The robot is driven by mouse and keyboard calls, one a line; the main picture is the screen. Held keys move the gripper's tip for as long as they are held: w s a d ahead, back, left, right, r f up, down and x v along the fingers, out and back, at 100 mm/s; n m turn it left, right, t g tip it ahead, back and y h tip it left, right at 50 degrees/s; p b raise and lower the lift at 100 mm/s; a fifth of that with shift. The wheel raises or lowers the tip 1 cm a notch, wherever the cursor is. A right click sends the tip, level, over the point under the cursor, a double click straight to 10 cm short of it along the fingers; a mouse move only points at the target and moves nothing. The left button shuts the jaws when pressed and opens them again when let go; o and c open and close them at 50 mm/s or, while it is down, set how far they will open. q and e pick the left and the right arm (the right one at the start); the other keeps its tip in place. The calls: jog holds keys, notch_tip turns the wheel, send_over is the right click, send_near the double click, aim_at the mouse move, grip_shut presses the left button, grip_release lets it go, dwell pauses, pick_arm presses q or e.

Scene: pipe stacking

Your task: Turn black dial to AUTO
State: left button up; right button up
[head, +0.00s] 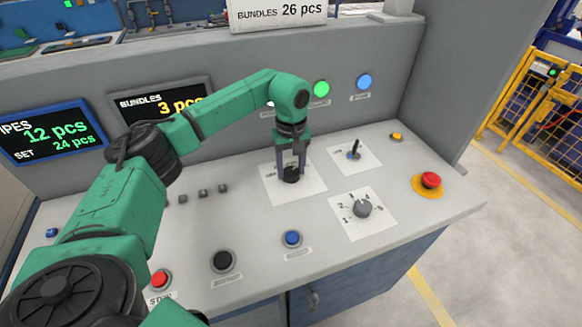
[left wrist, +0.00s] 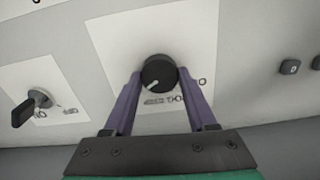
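The black dial (head: 291,174) sits on a white label plate on the sloped console. In the left wrist view the dial (left wrist: 159,73) has a white pointer mark toward its lower left, and the lettering below it is partly hidden and too small to read surely. My left gripper (head: 291,168) reaches down over the dial. In the left wrist view its two purple fingers (left wrist: 159,80) stand on either side of the dial, close to its rim; whether they touch it is unclear. My right gripper is in neither view.
A grey numbered selector (head: 362,208) and a small black lever switch (head: 354,154) stand right of the dial. A red emergency button (head: 431,180) is at the right edge. Red (head: 159,280), black (head: 223,260) and blue (head: 292,238) buttons line the front. Display screens (head: 160,103) stand behind.

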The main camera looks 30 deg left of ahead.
aim_at(291, 171)
pick_arm(q)
jog(key=o, duration=0.4)
jog(key=shift+w+r, duration=0.15)
jog(key=shift+r, duration=0.05)
jog(key=shift+o, duration=0.2)
jog(key=shift+f, duration=0.1)
notch_tip(291, 171, up, 15)
jog(key=b, duration=0.1)
jog(key=shift+f, duration=0.2)
jog(key=shift+f, duration=0.1)
